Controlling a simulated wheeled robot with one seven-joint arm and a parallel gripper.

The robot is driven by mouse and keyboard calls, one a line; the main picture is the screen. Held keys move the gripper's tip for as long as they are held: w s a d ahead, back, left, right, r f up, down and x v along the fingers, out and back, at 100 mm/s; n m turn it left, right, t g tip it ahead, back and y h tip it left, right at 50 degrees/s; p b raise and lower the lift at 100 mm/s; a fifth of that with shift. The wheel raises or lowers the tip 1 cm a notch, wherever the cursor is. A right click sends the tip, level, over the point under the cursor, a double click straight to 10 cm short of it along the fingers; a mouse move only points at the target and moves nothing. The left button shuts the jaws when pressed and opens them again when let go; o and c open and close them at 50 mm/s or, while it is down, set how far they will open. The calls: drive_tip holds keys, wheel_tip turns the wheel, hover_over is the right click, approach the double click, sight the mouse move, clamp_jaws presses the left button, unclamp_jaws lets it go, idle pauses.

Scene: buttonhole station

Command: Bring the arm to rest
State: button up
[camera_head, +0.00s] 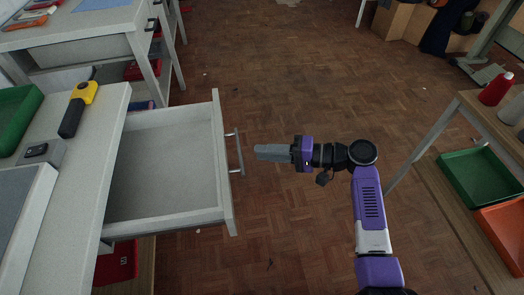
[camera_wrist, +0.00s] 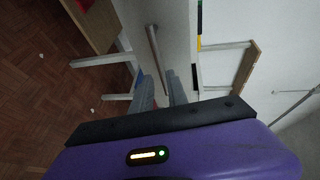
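My gripper (camera_head: 258,151) reaches to the left from my arm, its grey fingers pointing at the bar handle (camera_head: 235,152) of the pulled-out drawer (camera_head: 228,170). A small gap shows between the fingertips and the handle. In the wrist view the two fingers of my gripper (camera_wrist: 160,86) stand apart with nothing held between them. The handle (camera_wrist: 156,50) shows beyond them there, in line with the gap. The drawer is open and looks empty inside. My arm is bent at the elbow over the open floor.
A worktop (camera_head: 95,150) on the left holds a yellow and black tool (camera_head: 78,108) and a green tray (camera_head: 15,118). On the right, a table carries a red bottle (camera_head: 496,89), with green (camera_head: 482,178) and orange (camera_head: 506,235) bins below. The parquet floor (camera_head: 300,75) between is clear.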

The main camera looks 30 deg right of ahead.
idle(0.3)
drive_tip(key=w+d+m+t+h, duration=0.2)
drive_tip(key=w+d+t+h, duration=0.1)
drive_tip(key=d+h, duration=0.45)
drive_tip(key=s+d+n+h+p, duration=0.1)
drive_tip(key=s+d+h+p, duration=0.15)
drive_tip(key=s+h, duration=0.5)
drive_tip(key=s+a+r+n+y+p, duration=0.1)
drive_tip(key=s+a+r+n+p, duration=0.2)
drive_tip(key=s, duration=0.7)
drive_tip(key=s+a+r+n+y+p, duration=0.1)
drive_tip(key=s+a+r+n+p, duration=0.2)
drive_tip(key=s+a+r, duration=0.4)
drive_tip(key=s+a+r+n+y+p, duration=0.1)
drive_tip(key=s+a+r+n+p, duration=0.1)
drive_tip(key=s+r, duration=0.6)
drive_tip(key=s+a+p, duration=0.1)
drive_tip(key=s+a, duration=0.1)
drive_tip(key=s, duration=0.3)
drive_tip(key=shift+s+a+r+n+t, duration=0.3)
drive_tip(key=shift+s+a+n+t, duration=0.1)
